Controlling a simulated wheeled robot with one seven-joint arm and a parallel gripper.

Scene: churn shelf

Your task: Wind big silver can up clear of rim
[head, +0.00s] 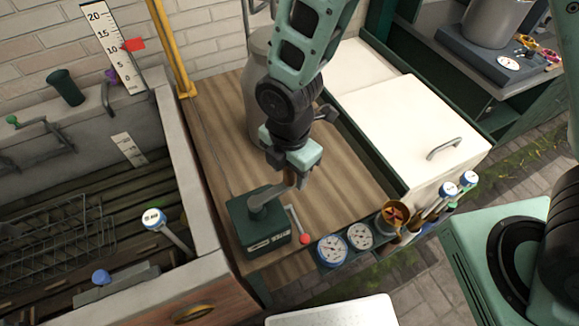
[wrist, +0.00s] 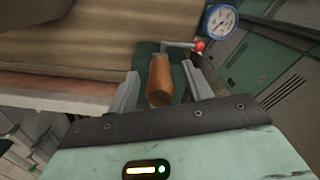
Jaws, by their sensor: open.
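A large grey-silver can (head: 256,90) stands on the wooden worktop, partly hidden behind my arm. A dark green winch box (head: 258,222) sits at the worktop's front left, with a crank on top that ends in a brown wooden grip (wrist: 160,80). My gripper (head: 291,180) is just above and around the crank end in the head view. In the wrist view my gripper (wrist: 161,75) is open, with one finger on each side of the wooden grip. I cannot tell whether either finger touches it.
A red-knobbed lever (head: 304,238) stands close beside the winch box. A sunken stone trough (head: 90,190) with a wire rack is at left; a yellow post (head: 172,45) rises behind. Dials (head: 332,249) line the front edge. Another silver can (head: 492,20) stands at top right.

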